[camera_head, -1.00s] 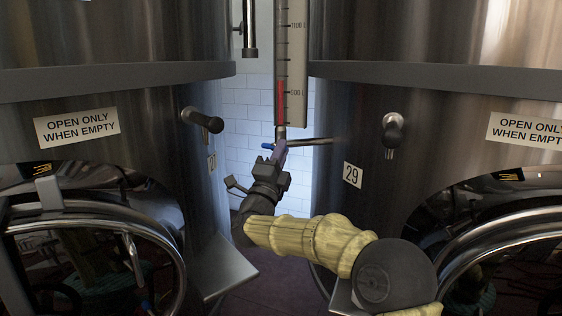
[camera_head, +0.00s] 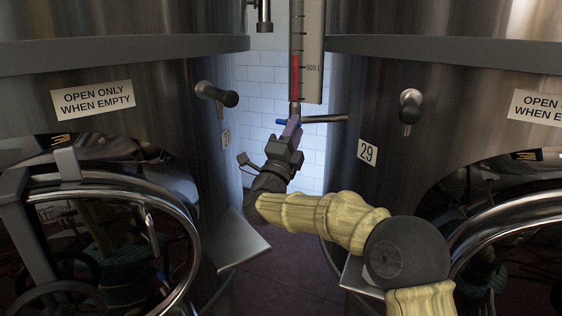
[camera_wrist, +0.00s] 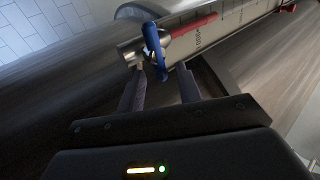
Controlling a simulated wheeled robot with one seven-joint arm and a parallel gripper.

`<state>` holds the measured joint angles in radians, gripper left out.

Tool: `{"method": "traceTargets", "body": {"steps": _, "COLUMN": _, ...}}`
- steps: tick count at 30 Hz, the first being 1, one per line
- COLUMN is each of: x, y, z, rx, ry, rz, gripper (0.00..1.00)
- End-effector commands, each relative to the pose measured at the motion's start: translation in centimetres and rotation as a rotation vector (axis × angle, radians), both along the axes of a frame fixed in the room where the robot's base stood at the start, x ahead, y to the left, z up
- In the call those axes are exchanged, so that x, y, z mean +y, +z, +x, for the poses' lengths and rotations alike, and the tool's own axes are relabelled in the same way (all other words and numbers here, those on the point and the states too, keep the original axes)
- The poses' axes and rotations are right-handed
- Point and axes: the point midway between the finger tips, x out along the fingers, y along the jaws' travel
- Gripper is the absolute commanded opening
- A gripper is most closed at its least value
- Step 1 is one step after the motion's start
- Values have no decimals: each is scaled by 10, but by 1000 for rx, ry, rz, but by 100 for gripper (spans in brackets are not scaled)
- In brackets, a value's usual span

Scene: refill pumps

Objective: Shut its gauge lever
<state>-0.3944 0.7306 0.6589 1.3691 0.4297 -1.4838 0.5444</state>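The gauge lever is a small blue handle (camera_head: 281,122) at the foot of the upright level gauge (camera_head: 312,50), by the thin pipe that runs to the tank numbered 29. In the wrist view the blue lever (camera_wrist: 152,50) lies across the metal fitting, its lower end between my finger tips. My gripper (camera_head: 292,124) is at the lever in the head view. In the wrist view my gripper (camera_wrist: 162,72) has its two fingers apart, with a gap around the lever's end. I cannot tell whether either finger touches it.
Large steel tanks stand close on both sides; the right one bears the number plate 29 (camera_head: 367,152). A tap (camera_head: 410,110) juts from the right tank and a black-tipped one (camera_head: 217,95) from the left. Angled metal plates (camera_head: 240,243) flank the narrow gap below. White tiles (camera_head: 262,85) lie behind.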

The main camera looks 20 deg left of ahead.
Motion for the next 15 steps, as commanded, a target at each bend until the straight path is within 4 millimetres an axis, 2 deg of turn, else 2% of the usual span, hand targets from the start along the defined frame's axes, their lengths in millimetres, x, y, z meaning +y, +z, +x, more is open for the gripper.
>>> {"method": "traceTargets", "body": {"steps": 5, "x": 3, "y": -14, "z": -20, "rx": 0, "ry": 4, "rz": -4, "gripper": 35}}
{"method": "traceTargets", "body": {"steps": 15, "x": 8, "y": -52, "z": -76, "rx": 2, "ry": 3, "rz": -2, "gripper": 35}}
